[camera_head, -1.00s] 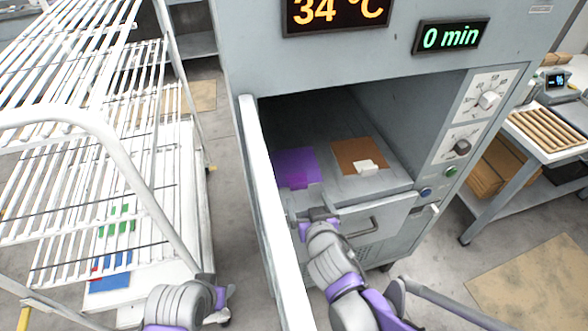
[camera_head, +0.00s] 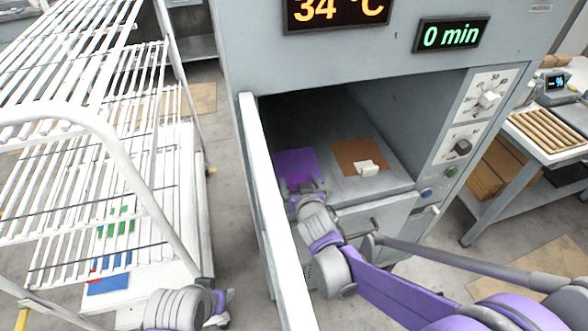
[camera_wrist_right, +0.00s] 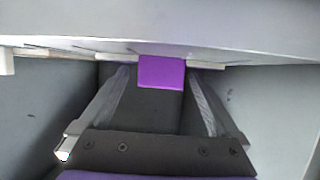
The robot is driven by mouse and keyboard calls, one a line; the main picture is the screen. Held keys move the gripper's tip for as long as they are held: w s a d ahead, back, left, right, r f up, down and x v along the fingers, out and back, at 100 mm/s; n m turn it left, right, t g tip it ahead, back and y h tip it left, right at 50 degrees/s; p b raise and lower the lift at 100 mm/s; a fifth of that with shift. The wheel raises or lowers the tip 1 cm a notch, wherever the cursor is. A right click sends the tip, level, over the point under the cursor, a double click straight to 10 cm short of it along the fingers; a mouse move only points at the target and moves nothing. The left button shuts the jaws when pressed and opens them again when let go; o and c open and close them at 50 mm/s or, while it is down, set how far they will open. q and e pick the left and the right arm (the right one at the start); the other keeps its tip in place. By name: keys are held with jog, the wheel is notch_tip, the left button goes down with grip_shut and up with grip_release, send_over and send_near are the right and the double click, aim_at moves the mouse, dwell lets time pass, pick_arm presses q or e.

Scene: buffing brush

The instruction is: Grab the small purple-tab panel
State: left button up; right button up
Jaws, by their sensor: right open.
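A flat purple panel (camera_head: 294,164) lies on the shelf inside the open oven, at the left, and its front part is partly covered by my right gripper. In the right wrist view a purple tab (camera_wrist_right: 162,72) hangs at the shelf's front edge. My right gripper (camera_head: 298,188) is at the oven mouth, at the panel's front edge. In the right wrist view its open fingers (camera_wrist_right: 161,78) point at the tab, one on each side, with gaps between. My left gripper (camera_head: 222,302) is low at the left, and its jaws are unclear.
A brown panel (camera_head: 346,152) with a white tab (camera_head: 366,168) lies right of the purple one. The oven's open door (camera_head: 268,200) stands close left of my right arm. A white wire rack (camera_head: 100,170) stands further left. A side table (camera_head: 545,130) is at the right.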

jog(key=c, duration=1.5)
